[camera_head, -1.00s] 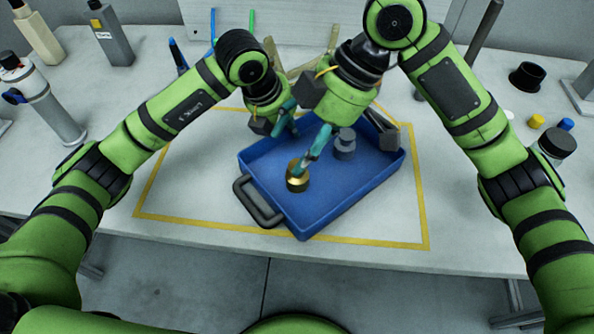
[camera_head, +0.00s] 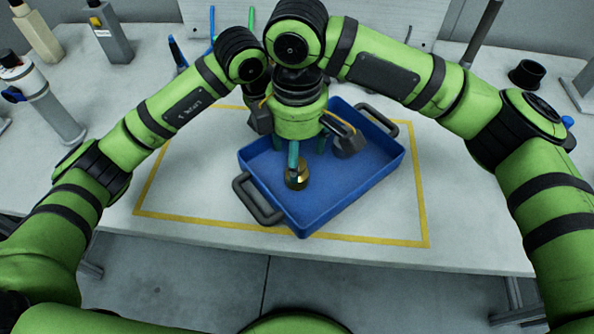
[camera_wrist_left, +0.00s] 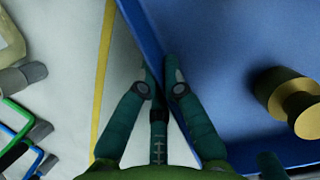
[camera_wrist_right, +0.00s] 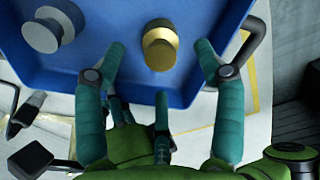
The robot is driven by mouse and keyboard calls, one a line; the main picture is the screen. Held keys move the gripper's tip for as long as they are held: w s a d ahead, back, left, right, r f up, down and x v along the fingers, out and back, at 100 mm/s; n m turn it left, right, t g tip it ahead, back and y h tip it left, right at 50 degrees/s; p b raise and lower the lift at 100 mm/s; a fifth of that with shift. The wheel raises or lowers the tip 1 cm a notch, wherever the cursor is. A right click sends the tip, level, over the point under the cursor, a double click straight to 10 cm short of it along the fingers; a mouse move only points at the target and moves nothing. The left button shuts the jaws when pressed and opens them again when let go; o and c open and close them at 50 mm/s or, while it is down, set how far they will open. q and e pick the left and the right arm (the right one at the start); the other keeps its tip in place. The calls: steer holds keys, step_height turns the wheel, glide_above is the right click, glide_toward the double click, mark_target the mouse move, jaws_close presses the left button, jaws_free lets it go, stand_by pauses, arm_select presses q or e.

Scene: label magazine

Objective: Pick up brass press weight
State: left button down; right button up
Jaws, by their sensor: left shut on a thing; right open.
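The brass press weight (camera_head: 297,178) stands upright in the blue tray (camera_head: 345,205), near its left side. It also shows in the right wrist view (camera_wrist_right: 160,46) and at the right of the left wrist view (camera_wrist_left: 295,102). My right gripper (camera_wrist_right: 160,58) is open above the tray, with its fingertips apart on either side of the weight in its wrist view. I cannot tell whether they touch it. My left gripper (camera_wrist_left: 166,72) is shut on the tray's wall. In the head view it is mostly hidden behind my right gripper.
The tray has dark handles (camera_head: 257,199) and sits inside a yellow outline (camera_head: 180,216). Bottles (camera_head: 45,100) stand at the left, a black cup (camera_head: 526,75) at the right.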

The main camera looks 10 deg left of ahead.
step_height(320, 180, down, 6)
steer(key=shift+r, duration=0.15)
jaws_close()
